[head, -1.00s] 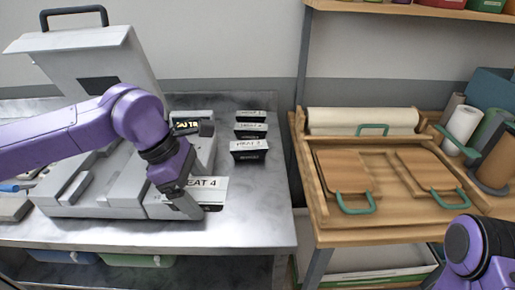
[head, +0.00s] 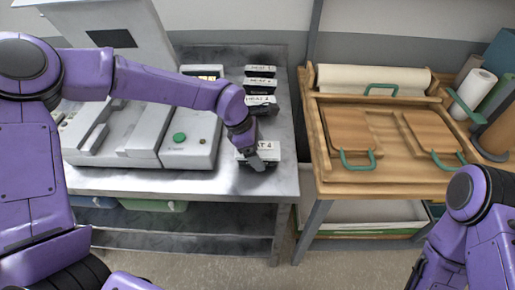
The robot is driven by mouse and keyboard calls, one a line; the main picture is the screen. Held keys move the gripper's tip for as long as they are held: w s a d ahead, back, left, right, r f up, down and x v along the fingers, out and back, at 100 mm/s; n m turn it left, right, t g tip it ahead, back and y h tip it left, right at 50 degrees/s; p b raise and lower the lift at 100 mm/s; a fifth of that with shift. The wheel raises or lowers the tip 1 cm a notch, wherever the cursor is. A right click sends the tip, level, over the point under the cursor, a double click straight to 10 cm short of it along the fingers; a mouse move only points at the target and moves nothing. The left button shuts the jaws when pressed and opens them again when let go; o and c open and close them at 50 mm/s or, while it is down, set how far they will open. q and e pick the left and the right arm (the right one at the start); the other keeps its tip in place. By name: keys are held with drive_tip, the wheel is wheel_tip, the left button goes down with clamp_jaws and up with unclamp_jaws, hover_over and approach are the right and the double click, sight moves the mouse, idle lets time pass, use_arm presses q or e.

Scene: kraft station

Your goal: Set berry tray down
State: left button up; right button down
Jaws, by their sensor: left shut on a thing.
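My left gripper (head: 255,158) is shut on a small dark box with a white top label ending in 4 (head: 262,149). The label is partly covered by my fingers. The held box is over the front right of the steel table (head: 230,183), in front of a row of three similar labelled boxes: the nearest (head: 262,101), the middle one (head: 260,85) and the farthest (head: 260,71). A gap separates it from the nearest. I cannot tell whether it touches the tabletop. No tray marked as berry is readable. My right arm shows at lower right; its gripper is out of view.
A grey machine with a green button (head: 179,137) stands left of the held box. Right of a gap is a wooden bench (head: 315,160) with two boards, one (head: 347,130) left and one (head: 432,132) right, and a paper roll (head: 370,78). Bare steel lies around the held box.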

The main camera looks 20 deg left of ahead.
use_arm(q)
drive_tip(key=shift+f, duration=0.2)
drive_tip(key=o, duration=1)
drive_tip(key=shift+r, duration=0.3)
drive_tip(key=b+v, duration=0.1)
drive_tip(key=v, duration=1.1)
drive_tip(key=shift+a, duration=0.1)
